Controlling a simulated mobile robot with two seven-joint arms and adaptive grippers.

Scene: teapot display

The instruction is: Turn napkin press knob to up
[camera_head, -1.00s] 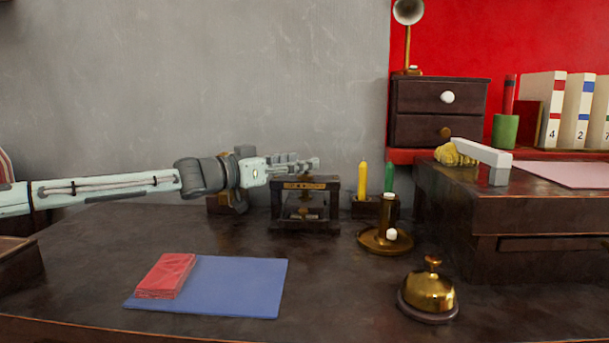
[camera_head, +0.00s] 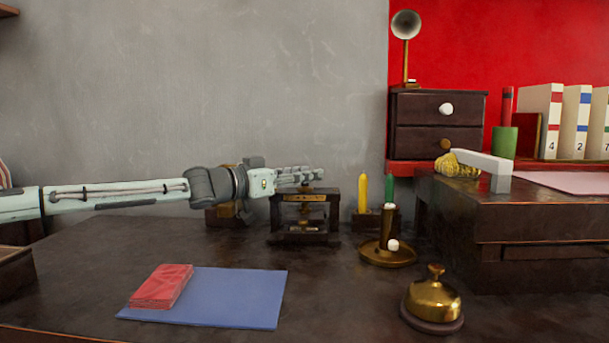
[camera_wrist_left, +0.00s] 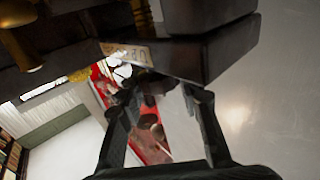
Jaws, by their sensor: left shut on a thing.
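The napkin press (camera_head: 334,215) is a small dark wooden frame with a brass label, standing upright on the dark desk. My left gripper (camera_head: 315,175) reaches in from the left, with its fingers level across the top of the press. It is shut on the press's knob, which the fingers mostly hide in the head view. In the left wrist view, the press (camera_wrist_left: 215,45) is a dark block close above the two fingers (camera_wrist_left: 163,105), with dark parts between them. The knob's exact angle cannot be told. My right gripper is not in view.
A yellow and a green candle (camera_head: 363,193) and a brass candleholder (camera_head: 388,255) stand close right of the press. A brass bell (camera_head: 433,300) is in front at right. A red napkin (camera_head: 162,287) lies on a blue mat (camera_head: 240,300) at front left.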

